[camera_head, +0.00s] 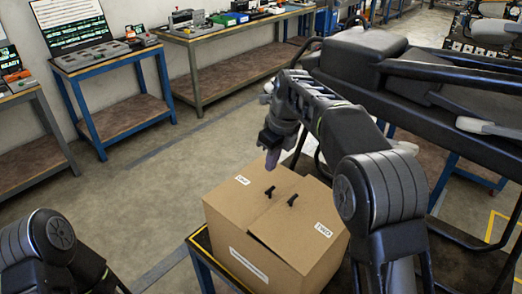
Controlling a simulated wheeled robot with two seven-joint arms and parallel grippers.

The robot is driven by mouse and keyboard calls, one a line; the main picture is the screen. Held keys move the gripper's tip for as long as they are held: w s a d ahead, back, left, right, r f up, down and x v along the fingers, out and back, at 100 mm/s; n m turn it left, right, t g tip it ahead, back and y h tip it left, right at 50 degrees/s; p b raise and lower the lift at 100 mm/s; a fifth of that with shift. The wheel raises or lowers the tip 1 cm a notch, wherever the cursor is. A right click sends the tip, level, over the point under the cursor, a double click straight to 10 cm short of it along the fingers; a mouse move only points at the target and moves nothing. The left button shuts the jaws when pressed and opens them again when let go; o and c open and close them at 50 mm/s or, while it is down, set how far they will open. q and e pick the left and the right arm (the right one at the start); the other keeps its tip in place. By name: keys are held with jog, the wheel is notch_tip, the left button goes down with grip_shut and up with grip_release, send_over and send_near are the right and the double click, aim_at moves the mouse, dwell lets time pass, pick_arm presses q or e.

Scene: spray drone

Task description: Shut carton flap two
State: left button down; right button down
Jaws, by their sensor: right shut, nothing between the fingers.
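The brown cardboard carton (240,253) stands at the lower middle on a stand with a yellow-marked edge. Its left top flap (232,199) and right top flap (290,232) lie over the top, each with a small white label too small to read surely. The right flap looks nearly flat; I cannot tell whether it is fully down. Two small black tabs stand near the seam between the flaps. My right gripper (271,163) is shut and empty, pointing down above the carton's far edge. My left arm shows at the lower left, but its gripper is out of view.
A blue-framed table (110,58) with a laptop-like case stands at the back left. A longer workbench (225,28) stands behind, and another table (18,98) is at the left edge. The grey floor left of the carton is clear. The drone-like black frame fills the upper right.

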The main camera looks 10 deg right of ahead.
jog(key=w+a+r, duration=0.2)
jog(key=shift+a+r, duration=0.1)
jog(key=shift+r, duration=0.2)
jog(key=shift+a, duration=0.1)
